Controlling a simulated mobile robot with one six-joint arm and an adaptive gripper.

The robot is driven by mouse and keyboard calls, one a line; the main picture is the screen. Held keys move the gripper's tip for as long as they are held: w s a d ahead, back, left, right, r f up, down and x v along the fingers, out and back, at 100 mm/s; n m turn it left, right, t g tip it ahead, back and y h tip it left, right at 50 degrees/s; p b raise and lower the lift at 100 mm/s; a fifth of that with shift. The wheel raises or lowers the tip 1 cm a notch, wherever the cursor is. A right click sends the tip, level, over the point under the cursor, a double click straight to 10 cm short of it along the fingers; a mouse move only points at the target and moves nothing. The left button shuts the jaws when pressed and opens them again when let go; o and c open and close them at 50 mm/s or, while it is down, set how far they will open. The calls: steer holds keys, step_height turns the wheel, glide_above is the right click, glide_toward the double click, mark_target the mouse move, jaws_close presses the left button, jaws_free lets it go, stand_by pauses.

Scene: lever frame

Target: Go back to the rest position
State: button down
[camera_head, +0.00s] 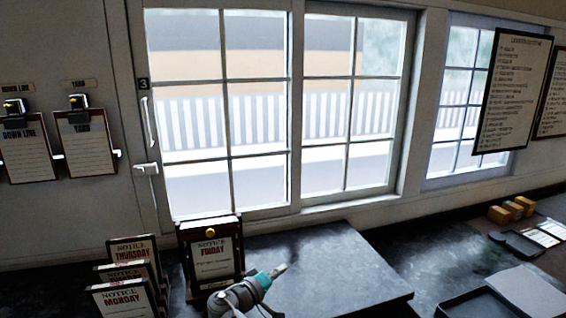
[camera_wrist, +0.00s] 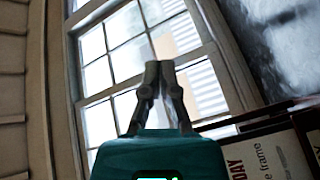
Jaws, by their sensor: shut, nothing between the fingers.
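My gripper (camera_head: 279,271) is at the bottom middle of the head view, above the dark desk top (camera_head: 330,262) and just right of the Friday notice (camera_head: 210,262). Its fingertips point up and to the right. In the wrist view my gripper (camera_wrist: 159,68) has its two fingers together at the tips, with nothing held. The paned window (camera_wrist: 115,50) fills the background behind the fingers there.
Several day notices, such as Monday (camera_head: 122,299) and Thursday (camera_head: 134,250), stand at the lower left. The wrist view shows a notice (camera_wrist: 265,158) close at lower right. Clipboards (camera_head: 27,147) hang on the left wall. Yellow blocks (camera_head: 513,209) and a dark tray (camera_head: 475,305) lie at right.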

steer(key=s+d+f+m+g+y+b, duration=0.25)
steer(key=d+f+g, duration=0.55)
steer(key=d+f, duration=0.55)
steer(key=s+d+f+m+g+y+b, duration=0.1)
steer(key=s+d+f+g+y+b, duration=0.1)
steer(key=s+f+y, duration=0.1)
steer(key=s+d+f+m+g+y+b, duration=0.1)
steer(key=s+d+f+g+y, duration=0.1)
steer(key=f+y, duration=0.4)
steer(key=shift+s+d+f+g+b, duration=0.2)
steer(key=shift+s+f+g+b, duration=0.25)
steer(key=shift+s+f, duration=0.55)
steer(key=shift+w+f, duration=0.1)
steer(key=shift+w, duration=0.1)
